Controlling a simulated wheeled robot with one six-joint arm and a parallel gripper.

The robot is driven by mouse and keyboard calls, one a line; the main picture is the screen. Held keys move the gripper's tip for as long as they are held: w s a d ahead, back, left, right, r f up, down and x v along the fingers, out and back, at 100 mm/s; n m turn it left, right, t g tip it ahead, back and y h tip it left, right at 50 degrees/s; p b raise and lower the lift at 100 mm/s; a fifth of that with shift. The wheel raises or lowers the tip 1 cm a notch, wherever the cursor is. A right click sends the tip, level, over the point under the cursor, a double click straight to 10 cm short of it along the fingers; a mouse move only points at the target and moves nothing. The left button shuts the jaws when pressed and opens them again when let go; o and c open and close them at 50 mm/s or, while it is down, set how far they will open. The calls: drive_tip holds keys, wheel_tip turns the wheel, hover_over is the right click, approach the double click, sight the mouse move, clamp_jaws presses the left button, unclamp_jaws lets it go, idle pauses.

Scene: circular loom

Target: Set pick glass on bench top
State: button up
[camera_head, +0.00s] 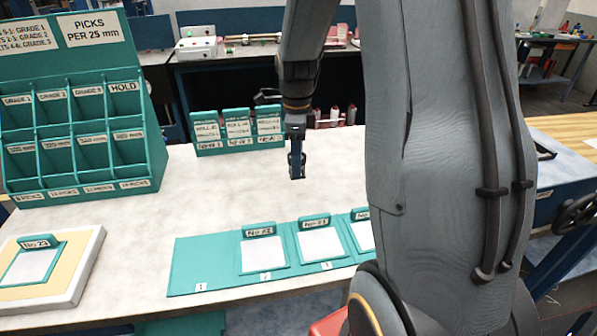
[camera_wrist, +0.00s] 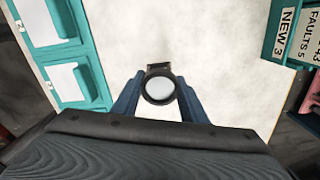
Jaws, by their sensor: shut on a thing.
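The pick glass (camera_wrist: 159,88) is a small dark piece with a round pale lens, held between the two blue fingers of my gripper (camera_wrist: 158,98) in the wrist view. In the head view my gripper (camera_head: 297,165) points down above the pale bench top (camera_head: 210,215), with the glass a dark shape at its fingertips. The bench top also shows in the wrist view (camera_wrist: 190,35) as a bare surface around the glass. I cannot tell whether the glass touches the bench.
A teal pigeonhole rack (camera_head: 80,110) stands at the left. Teal roll cards (camera_head: 238,132) stand at the back. A teal strip with numbered cards (camera_head: 215,275) lies along the front. A framed board (camera_head: 85,265) is at front left. The middle of the bench is clear.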

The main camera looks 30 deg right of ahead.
drive_tip(key=shift+f+p, duration=0.6)
drive_tip(key=shift+f, duration=1.65)
drive_tip(key=shift+f, duration=0.1)
drive_tip(key=o, duration=1.1)
wheel_tip(320, 180, up, 12)
drive_tip(key=b, duration=0.3)
drive_tip(key=shift+s, duration=0.1)
